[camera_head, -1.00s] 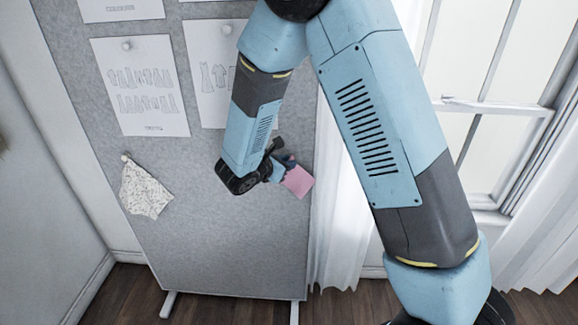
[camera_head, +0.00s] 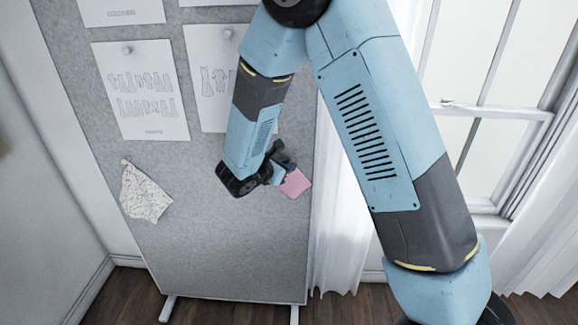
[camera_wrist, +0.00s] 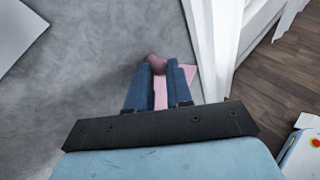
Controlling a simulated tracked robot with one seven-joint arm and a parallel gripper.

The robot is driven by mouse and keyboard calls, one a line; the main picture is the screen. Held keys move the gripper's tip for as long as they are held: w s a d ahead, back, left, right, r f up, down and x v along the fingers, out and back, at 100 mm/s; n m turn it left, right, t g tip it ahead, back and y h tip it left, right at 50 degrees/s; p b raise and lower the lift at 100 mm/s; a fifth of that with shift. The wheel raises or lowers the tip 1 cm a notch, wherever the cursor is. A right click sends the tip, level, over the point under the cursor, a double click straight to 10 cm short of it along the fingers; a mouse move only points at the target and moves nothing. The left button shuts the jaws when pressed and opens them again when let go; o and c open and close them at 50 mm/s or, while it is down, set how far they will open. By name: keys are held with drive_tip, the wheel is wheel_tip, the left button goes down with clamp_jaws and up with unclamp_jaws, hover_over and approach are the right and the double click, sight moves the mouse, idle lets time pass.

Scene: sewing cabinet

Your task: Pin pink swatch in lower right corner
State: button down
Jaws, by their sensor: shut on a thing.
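The pink swatch (camera_head: 295,184) is at my gripper's tip, near the right edge of the grey pinboard (camera_head: 235,245) at about mid-lower height. In the wrist view the swatch (camera_wrist: 160,95) shows between and to the right of the blue fingers. My gripper (camera_head: 281,171) is shut on a rounded pink pin (camera_wrist: 156,62) at the fingertips, with the swatch along with it. In the wrist view my gripper (camera_wrist: 157,72) points at the grey board. I cannot tell whether the swatch touches the board.
A pale patterned swatch (camera_head: 145,192) hangs pinned on the board's left side. Pattern sheets (camera_head: 140,90) are pinned above. A white curtain (camera_head: 340,235) and window stand right of the board. The lower board is bare.

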drive_tip(key=c, duration=0.9)
unclamp_jaws()
drive_tip(key=shift+c, duration=0.2)
drive_tip(key=v, duration=1.3)
drive_tip(key=s+d+r+m+g, duration=0.35)
drive_tip(key=d+r+m, duration=0.2)
drive_tip(key=d, duration=0.45)
drive_tip(key=s+d+r+m+g, duration=0.2)
drive_tip(key=d+r+m+g, duration=0.3)
drive_tip(key=d, duration=0.5)
drive_tip(key=s+d+r+m+t+y, duration=0.1)
drive_tip(key=s+d+r+m+y, duration=0.3)
drive_tip(key=s+m, duration=0.3)
drive_tip(key=s+d+r+m+t+y, duration=0.2)
drive_tip(key=s+d+r+m+y, duration=0.2)
drive_tip(key=s+m, duration=0.3)
drive_tip(key=shift+s+m+y, duration=0.3)
drive_tip(key=shift+m, duration=0.25)
